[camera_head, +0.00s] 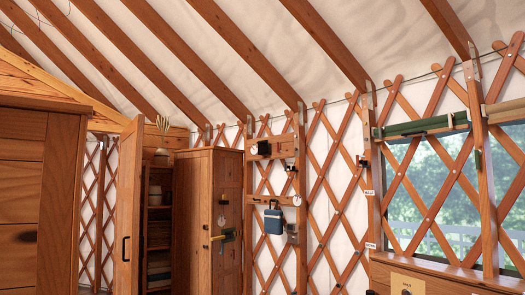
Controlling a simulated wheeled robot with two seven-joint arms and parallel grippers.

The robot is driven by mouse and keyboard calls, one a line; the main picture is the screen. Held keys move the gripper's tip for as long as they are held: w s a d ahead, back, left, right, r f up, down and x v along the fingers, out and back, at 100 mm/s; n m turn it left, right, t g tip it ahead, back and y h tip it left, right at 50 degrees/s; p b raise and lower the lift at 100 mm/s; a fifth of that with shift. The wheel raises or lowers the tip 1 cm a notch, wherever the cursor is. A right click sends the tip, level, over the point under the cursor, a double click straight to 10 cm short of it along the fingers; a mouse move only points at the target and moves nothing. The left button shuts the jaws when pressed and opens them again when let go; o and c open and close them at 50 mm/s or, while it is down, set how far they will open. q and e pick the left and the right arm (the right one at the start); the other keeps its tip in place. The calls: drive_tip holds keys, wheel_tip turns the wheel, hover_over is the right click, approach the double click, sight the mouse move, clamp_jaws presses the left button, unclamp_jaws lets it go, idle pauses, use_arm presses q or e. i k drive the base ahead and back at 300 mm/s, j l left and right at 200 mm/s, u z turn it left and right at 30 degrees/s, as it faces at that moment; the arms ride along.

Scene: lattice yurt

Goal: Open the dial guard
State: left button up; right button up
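I cannot tell for sure which thing is the dial guard. Small round dial-like fittings show on a wooden board (275,172) fixed to the lattice wall: a pale one (254,149) at the upper left and another (297,200) at the lower right. A small grey box (293,233) hangs below the lower one. Another small round fitting (222,221) is on the front of the tall wooden cabinet, above a dark handle (229,235). Neither of my grippers is in view.
The tall wooden cabinet (195,215) stands left of the board. A door (128,205) stands open beside shelves (159,235). A blue container (273,222) hangs under the board. A wooden chest (440,275) stands below the window at right. The floor is out of view.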

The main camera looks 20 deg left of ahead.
sight(262, 145)
drive_tip(key=i+l+u, duration=0.1)
drive_tip(key=i+l, duration=0.15)
drive_tip(key=i+l+u, duration=0.1)
drive_tip(key=l, duration=0.3)
drive_tip(key=i+l+u, duration=0.2)
drive_tip(key=i+u, duration=0.15)
drive_tip(key=i, duration=0.2)
drive_tip(key=i+l+u, duration=0.35)
drive_tip(key=i, duration=0.15)
drive_tip(key=i+j+u, duration=0.15)
drive_tip(key=i+u, duration=0.2)
drive_tip(key=i, duration=0.45)
drive_tip(key=i+u, duration=0.35)
drive_tip(key=i, duration=0.45)
